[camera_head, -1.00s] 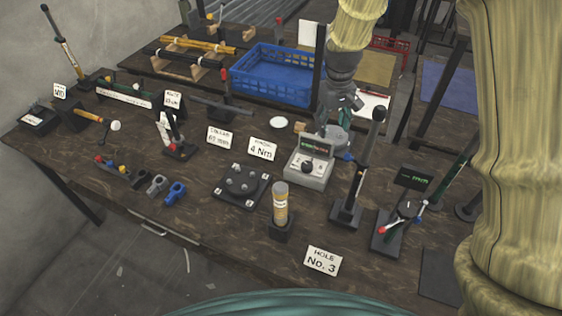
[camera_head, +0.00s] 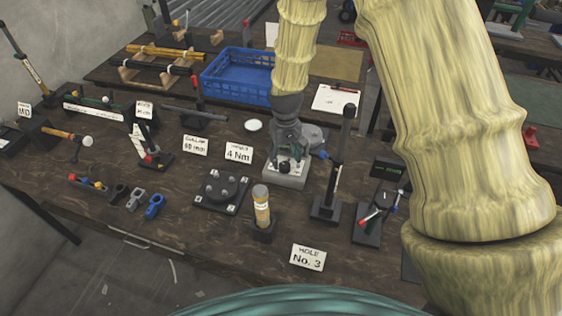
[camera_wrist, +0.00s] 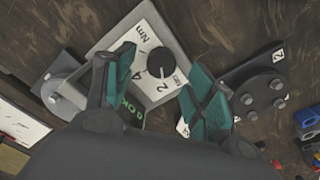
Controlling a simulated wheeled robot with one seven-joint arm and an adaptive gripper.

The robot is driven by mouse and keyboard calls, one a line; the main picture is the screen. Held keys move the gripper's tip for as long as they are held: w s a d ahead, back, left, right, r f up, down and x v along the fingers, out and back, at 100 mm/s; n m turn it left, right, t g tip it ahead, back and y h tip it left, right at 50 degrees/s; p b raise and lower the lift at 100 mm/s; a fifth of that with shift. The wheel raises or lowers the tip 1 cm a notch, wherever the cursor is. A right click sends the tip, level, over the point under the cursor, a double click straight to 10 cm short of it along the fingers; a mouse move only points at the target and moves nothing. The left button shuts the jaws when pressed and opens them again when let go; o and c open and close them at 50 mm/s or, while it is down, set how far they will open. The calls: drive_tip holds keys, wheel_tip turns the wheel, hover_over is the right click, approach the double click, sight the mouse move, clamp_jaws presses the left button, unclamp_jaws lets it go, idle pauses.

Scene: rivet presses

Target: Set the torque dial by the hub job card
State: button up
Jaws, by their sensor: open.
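The torque dial box (camera_head: 287,179) is grey and stands mid-table in the head view. In the wrist view its pale face (camera_wrist: 150,50) shows "Nm", "2" and "4", with a green "OK" display partly behind a finger. Its round black knob (camera_wrist: 161,62) lies between and just ahead of my fingers; I cannot read its pointer setting. My gripper (camera_wrist: 160,80) is open and empty, its green fingers apart on either side of the knob. In the head view my gripper (camera_head: 287,150) is low over the box. A white card (camera_head: 239,152) left of the box reads "4 Nm"; its top line is too small to read.
A black plate with several studs (camera_head: 221,190) and a yellow-brown canister (camera_head: 262,205) stand in front. A black upright lever press (camera_head: 336,170) is close on the right. A "HOLE No. 3" card (camera_head: 308,257) lies at the front. A blue crate (camera_head: 235,78) is behind.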

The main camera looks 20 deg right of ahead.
sight(285, 164)
drive_tip(key=shift+f+p, duration=0.35)
drive_tip(key=shift+f, duration=1.3)
